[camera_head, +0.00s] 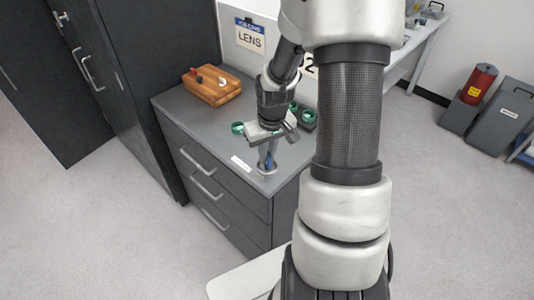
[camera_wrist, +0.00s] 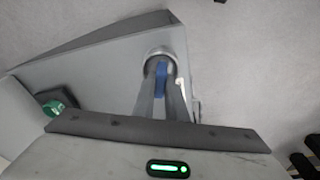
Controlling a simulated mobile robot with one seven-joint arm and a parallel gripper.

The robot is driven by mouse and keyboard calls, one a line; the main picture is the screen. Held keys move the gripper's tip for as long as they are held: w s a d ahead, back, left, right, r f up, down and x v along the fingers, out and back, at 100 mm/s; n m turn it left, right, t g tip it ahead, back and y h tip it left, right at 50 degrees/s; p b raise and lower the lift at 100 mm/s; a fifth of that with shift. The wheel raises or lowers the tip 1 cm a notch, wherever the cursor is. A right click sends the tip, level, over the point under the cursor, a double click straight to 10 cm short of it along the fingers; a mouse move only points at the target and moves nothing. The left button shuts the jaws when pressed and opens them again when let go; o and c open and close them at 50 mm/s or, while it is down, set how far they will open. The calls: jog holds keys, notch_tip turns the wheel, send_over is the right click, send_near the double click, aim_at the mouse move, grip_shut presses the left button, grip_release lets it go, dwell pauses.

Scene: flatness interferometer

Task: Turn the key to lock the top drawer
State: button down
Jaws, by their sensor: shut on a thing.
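The grey cabinet (camera_head: 176,106) has three drawers with bar handles. Its top drawer (camera_head: 187,154) looks closed. My gripper (camera_head: 267,163) points down at the front right corner of the cabinet top. In the wrist view my gripper (camera_wrist: 161,88) is shut on a blue key (camera_wrist: 161,72), one finger on each side. The key stands at a round metal lock (camera_wrist: 158,51) in the cabinet top. How far the key is turned cannot be told. The lock (camera_head: 267,171) is partly hidden by the fingers in the head view.
A wooden block (camera_head: 212,87) with small items sits at the back left of the cabinet top. A white label (camera_head: 241,163) is near the front edge. A tall dark cabinet (camera_head: 150,75) stands at left. The floor in front is clear.

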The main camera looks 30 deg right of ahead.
jog(key=shift+r+n+p, duration=0.1)
jog(key=shift+n+p, duration=0.55)
jog(key=shift+n, duration=0.35)
jog(key=shift+n+p, duration=0.3)
jog(key=shift+n, duration=0.3)
jog(key=shift+n+y+p, duration=0.4)
jog(key=shift+n+p, duration=0.45)
jog(key=shift+n, duration=0.15)
jog(key=c, duration=1.7)
grip_release()
jog(key=r, duration=0.5)
jog(key=s+r, duration=0.1)
jog(key=r, duration=0.5)
jog(key=s+d+r, duration=0.1)
jog(key=r, duration=0.5)
jog(key=shift+s, duration=0.15)
